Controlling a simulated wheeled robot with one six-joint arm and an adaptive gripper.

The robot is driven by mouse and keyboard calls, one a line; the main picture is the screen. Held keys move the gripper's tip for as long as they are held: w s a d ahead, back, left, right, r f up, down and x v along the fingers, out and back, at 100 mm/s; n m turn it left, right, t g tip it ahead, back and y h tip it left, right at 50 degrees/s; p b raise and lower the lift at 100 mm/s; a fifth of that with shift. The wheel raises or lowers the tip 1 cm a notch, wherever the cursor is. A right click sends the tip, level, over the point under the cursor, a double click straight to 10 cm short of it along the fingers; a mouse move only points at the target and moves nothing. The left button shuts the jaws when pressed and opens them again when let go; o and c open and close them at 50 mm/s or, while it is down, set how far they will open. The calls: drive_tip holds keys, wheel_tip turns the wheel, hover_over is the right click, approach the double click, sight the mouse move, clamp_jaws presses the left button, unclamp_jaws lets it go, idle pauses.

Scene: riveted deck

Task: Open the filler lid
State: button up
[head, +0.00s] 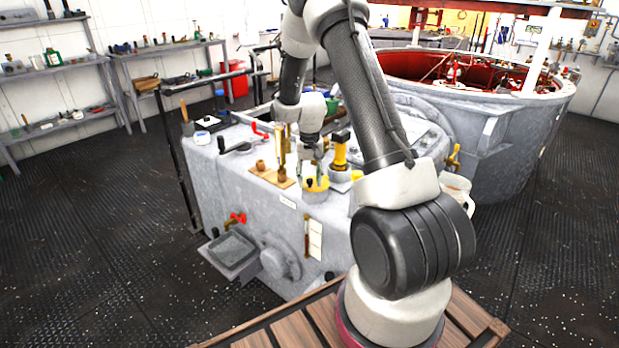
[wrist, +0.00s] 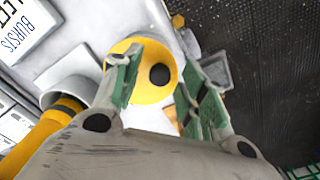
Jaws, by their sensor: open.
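The filler lid (head: 316,185) is a round yellow cap with a dark knob, lying flat and shut on a short grey neck on top of the grey machine housing. In the wrist view the lid (wrist: 150,92) and its black knob (wrist: 160,75) show between my fingers. My gripper (head: 313,172) points down just above the lid. In the wrist view my gripper (wrist: 164,62) is open, with one green-padded finger on each side of the knob. I see no clear contact; the exact height gap cannot be told.
A yellow upright fitting (head: 340,152) stands close beside the lid on a pale collar. Brass fittings on a wooden board (head: 272,176) and a red-handled lever (head: 258,130) lie to the left. A large round grey tank (head: 510,150) stands behind right.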

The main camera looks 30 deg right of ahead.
clamp_jaws()
